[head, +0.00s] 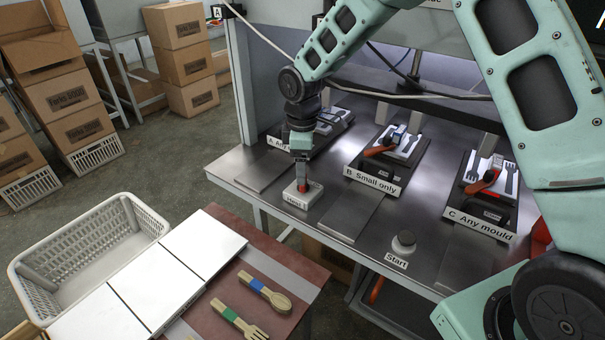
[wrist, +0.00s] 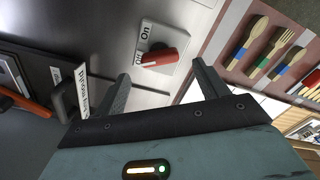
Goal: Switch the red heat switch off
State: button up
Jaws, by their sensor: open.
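The red heat switch (head: 303,187) sits on a small pale box (head: 293,200) labelled "Heat" at the left front of the press bench. In the wrist view the red switch (wrist: 162,57) lies roughly left to right across the box, beside the printed words "On" and "Off"; I cannot tell for sure which it is set to. My gripper (head: 302,177) points down right over the switch in the head view. In the wrist view my gripper (wrist: 163,80) is open and empty, its fingers apart, with the switch beyond the tips and between their lines. Contact is not visible.
The A mould station is behind my gripper; the B station (head: 374,178) and C station (head: 480,226) are to the right. A Start button (head: 404,242) stands at the bench front. A table with wooden cutlery (head: 265,292), white boards and a basket (head: 85,255) is in front.

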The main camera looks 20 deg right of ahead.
jog(key=shift+r, duration=1.95)
